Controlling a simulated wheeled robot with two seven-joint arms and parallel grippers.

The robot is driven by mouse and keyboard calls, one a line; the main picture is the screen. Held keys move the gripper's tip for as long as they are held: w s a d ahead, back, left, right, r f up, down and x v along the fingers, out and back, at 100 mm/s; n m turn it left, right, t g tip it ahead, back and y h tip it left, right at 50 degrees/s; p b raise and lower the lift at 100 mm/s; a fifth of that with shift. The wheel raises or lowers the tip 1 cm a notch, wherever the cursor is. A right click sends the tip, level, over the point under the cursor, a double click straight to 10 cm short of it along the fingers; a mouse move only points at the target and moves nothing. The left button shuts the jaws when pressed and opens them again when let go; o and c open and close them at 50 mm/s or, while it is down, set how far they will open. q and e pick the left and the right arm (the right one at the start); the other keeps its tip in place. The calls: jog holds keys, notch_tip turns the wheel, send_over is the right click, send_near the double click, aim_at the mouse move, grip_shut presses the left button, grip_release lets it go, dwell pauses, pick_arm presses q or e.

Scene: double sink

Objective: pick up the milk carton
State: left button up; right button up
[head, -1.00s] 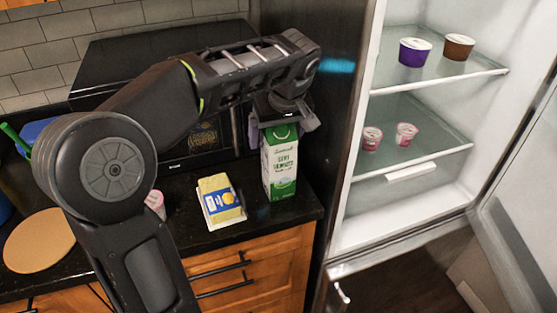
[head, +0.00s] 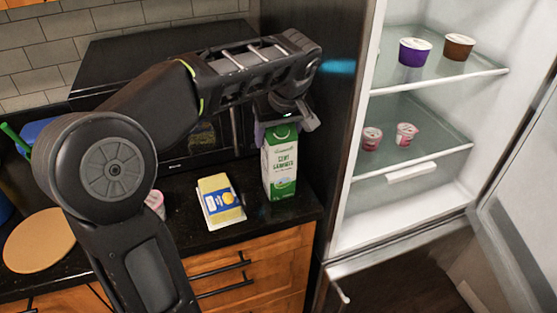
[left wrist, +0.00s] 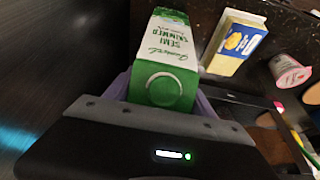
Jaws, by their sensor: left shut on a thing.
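The milk carton (head: 282,168) is green and white and stands upright on the dark counter, near its right end beside the fridge. My left gripper (head: 281,127) reaches over it from above and is shut on its top part. In the left wrist view the carton (left wrist: 166,60) sits between the purple-grey fingers (left wrist: 160,94), with its printed face and green end showing. My right gripper is not in view.
A yellow-and-blue pack (head: 221,200) lies left of the carton, with a pink cup (head: 155,203) further left. A black microwave (head: 150,60) stands behind. The open fridge (head: 420,110) at right holds several cups on glass shelves.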

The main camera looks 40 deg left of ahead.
pick_arm(q)
grip_shut()
jog(key=shift+r, duration=0.1)
jog(key=shift+w, duration=0.1)
